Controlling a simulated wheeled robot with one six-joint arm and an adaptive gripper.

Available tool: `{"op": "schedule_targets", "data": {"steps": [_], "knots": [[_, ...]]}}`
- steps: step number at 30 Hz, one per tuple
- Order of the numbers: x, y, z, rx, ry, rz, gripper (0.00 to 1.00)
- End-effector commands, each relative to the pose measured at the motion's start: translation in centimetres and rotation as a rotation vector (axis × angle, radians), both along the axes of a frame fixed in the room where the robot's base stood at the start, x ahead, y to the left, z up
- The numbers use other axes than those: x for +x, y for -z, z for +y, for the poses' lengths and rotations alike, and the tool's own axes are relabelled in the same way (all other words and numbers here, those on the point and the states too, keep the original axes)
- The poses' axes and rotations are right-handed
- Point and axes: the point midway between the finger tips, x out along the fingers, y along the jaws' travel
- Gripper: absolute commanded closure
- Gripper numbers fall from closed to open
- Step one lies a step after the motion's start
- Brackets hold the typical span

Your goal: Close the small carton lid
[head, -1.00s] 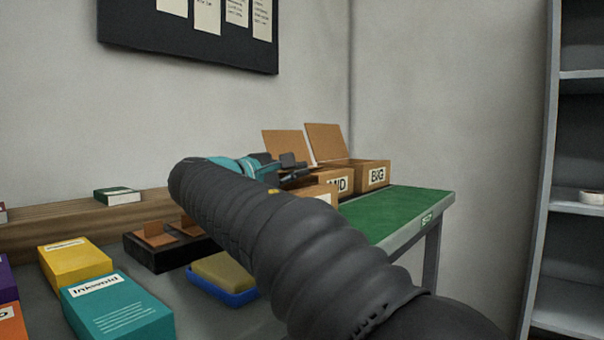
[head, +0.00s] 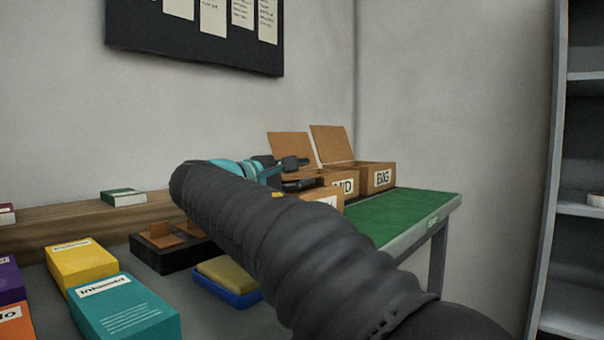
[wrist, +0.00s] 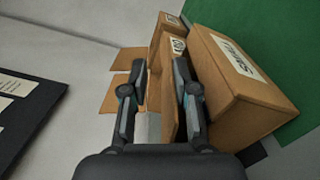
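The small carton is a brown box at the right in the wrist view (wrist: 245,85), with a white label reading SMALL. In the head view, only a corner of it (head: 322,199) shows behind my arm. A brown panel (wrist: 168,105), which looks like its lid, stands between my gripper's fingers in the wrist view; its far end is hidden. My gripper (wrist: 159,68) is open, with the fingers apart on either side of that panel. I cannot tell whether the right finger touches it. In the head view, my gripper (head: 297,173) is at the small carton, left of the other cartons.
The MID carton (head: 345,181) and BIG carton (head: 380,178) stand beyond with raised lids. A green mat (head: 420,214) lies clear in front. A black tray (head: 165,254), a blue dish with a sponge (head: 228,280) and boxes (head: 124,308) lie left. A wall board (head: 190,45) hangs above.

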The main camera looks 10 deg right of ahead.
Motion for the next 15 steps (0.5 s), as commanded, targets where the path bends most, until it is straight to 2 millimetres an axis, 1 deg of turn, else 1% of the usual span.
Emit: {"op": "schedule_targets", "data": {"steps": [9,15], "knots": [[-3.5,0.0,5.0,0.000,-0.004,-0.001,0.71],[-5.4,0.0,7.6,0.000,-0.002,0.000,0.71]]}}
